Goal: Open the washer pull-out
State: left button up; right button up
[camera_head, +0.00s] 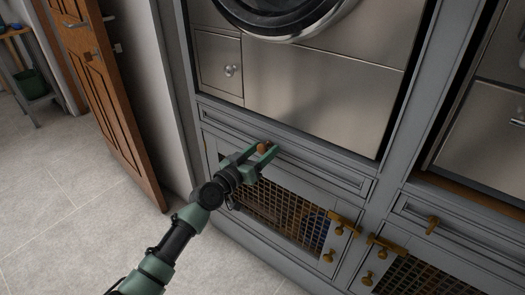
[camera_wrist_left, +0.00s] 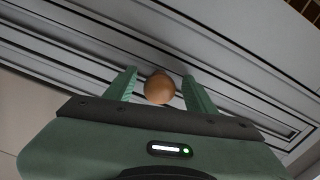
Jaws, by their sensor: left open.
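The washer pull-out (camera_head: 325,173) is a shallow grey panelled front below the washer, and it looks closed, flush with the frame. It also shows in the left wrist view (camera_wrist_left: 225,82). Its round brown knob (camera_head: 263,147) sits between the fingers of my left gripper (camera_head: 267,149). In the left wrist view the knob (camera_wrist_left: 159,88) lies between the two open green fingers, with small gaps on both sides. The fingertips reach close to the panel; whether they touch it I cannot tell. My right gripper is not in view.
The washer (camera_head: 310,85) stands above the pull-out. Below is a cabinet door with a lattice panel (camera_head: 285,208) and brass fittings (camera_head: 343,222). A wooden door (camera_head: 105,95) stands at the left. The tiled floor (camera_head: 60,200) is clear.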

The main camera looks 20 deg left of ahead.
pick_arm(q)
grip_shut()
dwell(1.3)
